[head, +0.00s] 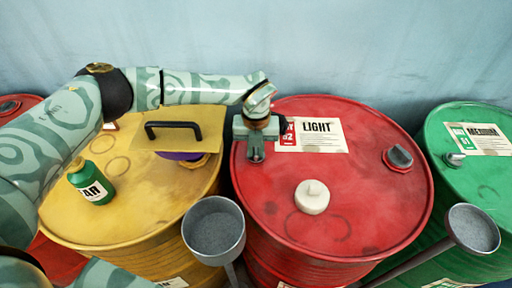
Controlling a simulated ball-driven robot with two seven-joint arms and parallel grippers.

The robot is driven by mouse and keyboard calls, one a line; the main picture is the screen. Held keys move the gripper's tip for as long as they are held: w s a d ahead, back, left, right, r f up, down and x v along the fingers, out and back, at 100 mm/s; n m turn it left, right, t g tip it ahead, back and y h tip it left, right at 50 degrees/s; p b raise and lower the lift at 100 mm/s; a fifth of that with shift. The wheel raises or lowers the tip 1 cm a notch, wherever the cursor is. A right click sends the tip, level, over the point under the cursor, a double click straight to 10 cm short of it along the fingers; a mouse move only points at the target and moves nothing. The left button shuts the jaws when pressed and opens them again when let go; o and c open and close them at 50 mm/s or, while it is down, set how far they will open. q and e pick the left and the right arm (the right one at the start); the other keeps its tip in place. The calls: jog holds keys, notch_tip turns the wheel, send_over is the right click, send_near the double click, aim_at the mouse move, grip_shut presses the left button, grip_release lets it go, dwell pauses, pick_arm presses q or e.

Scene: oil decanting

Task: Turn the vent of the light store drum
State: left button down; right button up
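The light store drum (345,225) is red, with a white and red label reading LIGHT (318,136) on its lid. My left gripper (256,154) points down at the left edge of this lid, left of the label. It hides what lies under it, so I cannot make out a vent there or tell whether the fingers are open or shut on something. A dark grey cap (399,158) sits near the lid's right edge. A white round cap with a raised grip (312,197) is on the front part of the lid. My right gripper is not in view.
A yellow drum (135,215) at left carries a green bottle (92,184) and a plate with a black handle (173,130). Grey funnels (214,230) and (473,229) stand in front. A green MEDIUM drum (485,185) is at right. A pale wall (350,45) closes the back.

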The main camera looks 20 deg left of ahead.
pick_arm(q)
jog(key=shift+m, duration=0.3)
jog(key=m+p, duration=0.2)
jog(key=m, duration=0.1)
jog(key=shift+a+r+m, duration=0.1)
jog(key=shift+r+m, duration=0.05)
jog(key=shift+m, duration=0.15)
jog(key=m+p, duration=0.1)
jog(key=m, duration=0.4)
jog(key=shift+a, duration=0.1)
jog(key=m, duration=0.4)
jog(key=shift+w+a+m, duration=0.1)
jog(key=shift+w+m, duration=0.05)
jog(key=shift+m, duration=0.25)
jog(key=shift+w+m, duration=0.1)
jog(key=shift+m, duration=1.8)
jog(key=c, duration=1.4)
grip_release()
